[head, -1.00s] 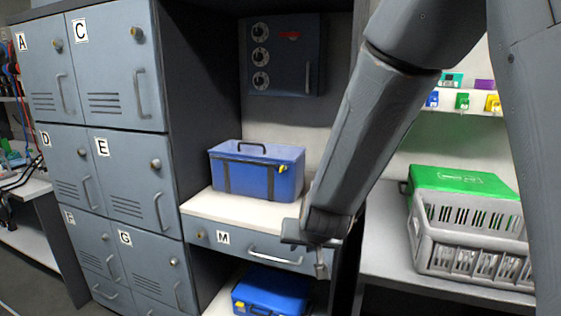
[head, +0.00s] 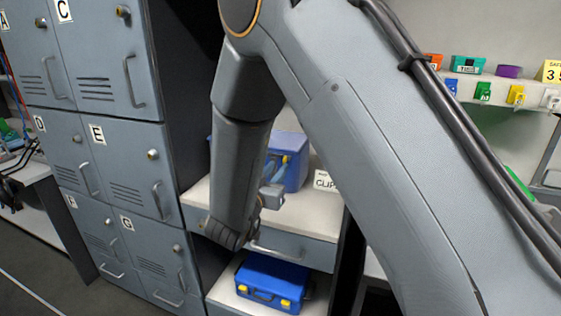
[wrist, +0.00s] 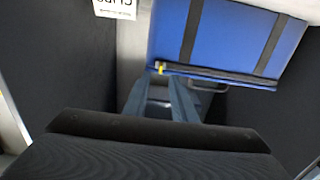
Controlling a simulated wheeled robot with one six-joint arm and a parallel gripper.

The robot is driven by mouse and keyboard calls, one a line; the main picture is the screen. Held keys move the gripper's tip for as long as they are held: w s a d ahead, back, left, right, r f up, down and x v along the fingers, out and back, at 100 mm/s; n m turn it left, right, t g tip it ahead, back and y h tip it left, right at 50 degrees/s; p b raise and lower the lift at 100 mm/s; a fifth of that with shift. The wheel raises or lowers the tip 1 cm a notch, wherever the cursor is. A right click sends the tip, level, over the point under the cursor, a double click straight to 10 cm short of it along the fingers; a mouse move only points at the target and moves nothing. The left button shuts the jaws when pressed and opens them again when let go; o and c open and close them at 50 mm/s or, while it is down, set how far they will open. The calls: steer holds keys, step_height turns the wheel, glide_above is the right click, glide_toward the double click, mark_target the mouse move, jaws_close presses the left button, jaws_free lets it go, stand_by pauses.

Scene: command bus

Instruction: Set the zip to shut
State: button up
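The blue bag (head: 291,155) with dark straps stands on the shelf, partly hidden behind my arm in the head view. In the wrist view the bag (wrist: 225,35) fills the upper right. A dark zip line (wrist: 225,76) runs along its near edge. A small yellow zip pull (wrist: 160,69) sits at the left end of that line in the wrist view. My gripper (wrist: 158,82) is open, its two fingers pointing at the bag with the pull between their tips in the picture. I cannot tell whether they touch it.
A label card (head: 325,181) stands at the right of the bag. Below are a drawer with a handle (head: 275,251) and a blue case (head: 271,284) on a lower shelf. Grey lockers (head: 120,150) stand on the left. Coloured padlocks (head: 483,92) hang at the right.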

mark_target(285, 160)
steer(key=p+x, duration=0.1)
steer(key=x, duration=0.3)
steer(key=shift+w, duration=0.2)
jaws_close()
stand_by(1.3)
